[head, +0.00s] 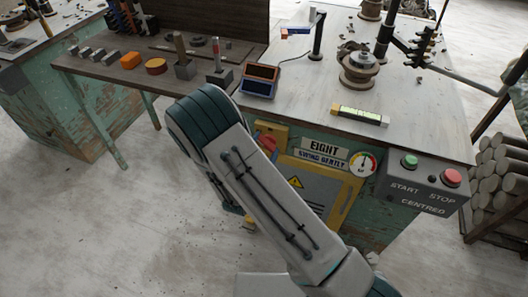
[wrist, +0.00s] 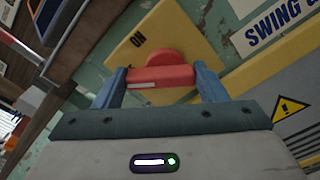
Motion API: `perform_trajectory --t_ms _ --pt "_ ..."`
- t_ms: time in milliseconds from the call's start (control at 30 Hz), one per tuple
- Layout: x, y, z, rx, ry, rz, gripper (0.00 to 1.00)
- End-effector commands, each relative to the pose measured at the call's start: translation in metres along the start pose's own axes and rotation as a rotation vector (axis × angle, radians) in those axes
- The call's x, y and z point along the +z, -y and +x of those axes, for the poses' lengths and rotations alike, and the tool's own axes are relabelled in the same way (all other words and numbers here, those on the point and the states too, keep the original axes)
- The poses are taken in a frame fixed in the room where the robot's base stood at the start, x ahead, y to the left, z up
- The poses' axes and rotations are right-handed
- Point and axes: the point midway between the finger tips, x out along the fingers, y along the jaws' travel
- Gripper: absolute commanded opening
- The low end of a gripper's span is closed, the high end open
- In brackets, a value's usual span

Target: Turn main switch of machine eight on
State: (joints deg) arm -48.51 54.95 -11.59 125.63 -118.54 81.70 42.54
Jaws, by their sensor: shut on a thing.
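The main switch of machine eight is a red rotary knob (wrist: 172,60) with a red bar handle (wrist: 170,77), on a yellow plate (wrist: 205,38). A white stripe marks the left part of the bar in the wrist view. The word ON is printed on the plate, above and left of the knob there. My gripper (wrist: 160,88) has its two blue fingers at the two ends of the bar and is shut on it. In the head view the red switch (head: 267,143) shows just beside my arm, and my gripper is hidden behind the arm.
The sign EIGHT, SWING GENTLY (head: 324,152) and a gauge (head: 362,164) are right of the switch. A grey box (head: 425,186) with green START and red STOP buttons hangs further right. A yellow-framed panel with a warning sign (head: 295,182) is below. The bench (head: 420,120) is above.

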Motion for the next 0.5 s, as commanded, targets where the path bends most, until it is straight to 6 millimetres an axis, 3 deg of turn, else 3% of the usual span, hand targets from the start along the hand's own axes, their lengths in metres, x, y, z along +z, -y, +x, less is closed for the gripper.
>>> perform_trajectory --t_ms 500 --pt "-0.0042 0.0064 -0.0001 0.003 -0.001 0.497 0.43"
